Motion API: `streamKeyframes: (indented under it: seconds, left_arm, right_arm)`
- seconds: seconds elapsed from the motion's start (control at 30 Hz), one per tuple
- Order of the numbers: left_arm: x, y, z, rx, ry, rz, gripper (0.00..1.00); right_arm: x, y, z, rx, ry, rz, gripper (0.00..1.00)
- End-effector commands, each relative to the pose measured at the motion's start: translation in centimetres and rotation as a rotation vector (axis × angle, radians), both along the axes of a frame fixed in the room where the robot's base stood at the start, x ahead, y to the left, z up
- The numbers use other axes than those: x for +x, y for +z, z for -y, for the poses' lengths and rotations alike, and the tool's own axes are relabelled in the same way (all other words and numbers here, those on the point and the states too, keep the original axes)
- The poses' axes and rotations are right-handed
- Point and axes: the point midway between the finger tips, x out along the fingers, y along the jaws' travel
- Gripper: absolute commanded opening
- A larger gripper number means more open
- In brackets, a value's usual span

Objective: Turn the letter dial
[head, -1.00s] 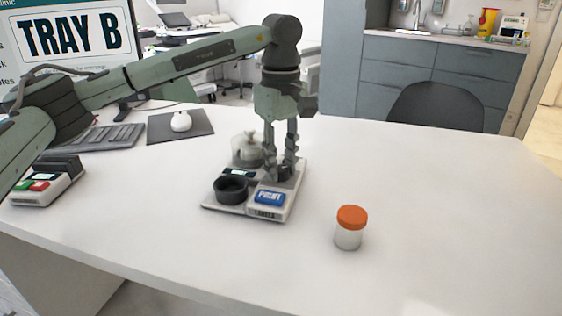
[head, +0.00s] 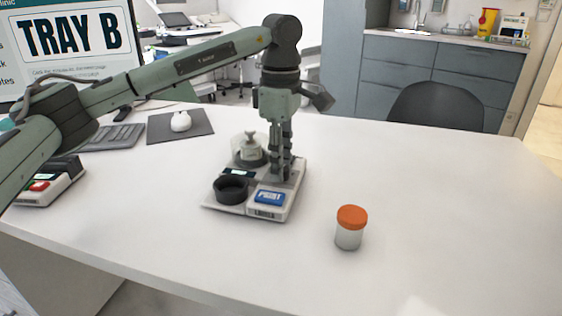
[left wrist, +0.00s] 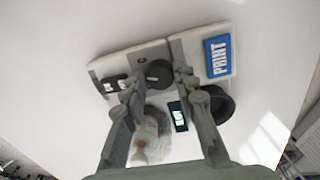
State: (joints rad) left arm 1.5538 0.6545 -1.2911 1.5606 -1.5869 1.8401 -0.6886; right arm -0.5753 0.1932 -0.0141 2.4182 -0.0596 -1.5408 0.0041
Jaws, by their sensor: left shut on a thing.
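The letter dial (left wrist: 158,73) is a dark round knob on the pale label device (head: 212,207). In the left wrist view it sits between the two fingertips; in the head view the fingers mostly hide it. My left gripper (head: 281,176) points straight down and is shut on the dial. The blue PRINT button (head: 269,197) is in front of the gripper, and it also shows in the left wrist view (left wrist: 218,56). A small display (left wrist: 178,116) lies beside the fingers. I cannot read the dial's letter. My right gripper is not in view.
A black round holder (head: 231,190) and a clear domed part (head: 249,151) sit on the device near the fingers. An orange-capped jar (head: 350,227) stands to the right. A monitor (head: 75,45) reads TRAY B.

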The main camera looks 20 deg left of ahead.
Motion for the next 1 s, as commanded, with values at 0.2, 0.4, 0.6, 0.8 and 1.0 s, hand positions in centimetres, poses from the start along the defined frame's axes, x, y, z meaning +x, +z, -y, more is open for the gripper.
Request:
streamKeyframes:
  seconds: [0.2,0.4,0.6,0.8,1.0]
  left_arm:
    - [0.05,0.08,-0.03,0.001,0.169,0.002,0.00]
    - [0.05,0.08,-0.03,0.000,0.281,0.002,0.00]
    - [0.04,0.10,-0.04,0.000,0.346,0.002,0.00]
    - [0.04,0.11,-0.05,0.000,0.369,0.002,0.00]
    - [0.05,0.11,-0.05,0.000,0.372,0.002,0.00]
  right_arm:
    - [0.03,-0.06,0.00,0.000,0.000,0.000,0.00]
    - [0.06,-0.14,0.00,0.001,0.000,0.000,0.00]
    - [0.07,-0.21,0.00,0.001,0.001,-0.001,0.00]
    - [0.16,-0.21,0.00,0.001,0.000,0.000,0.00]
    - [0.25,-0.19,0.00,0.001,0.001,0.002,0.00]
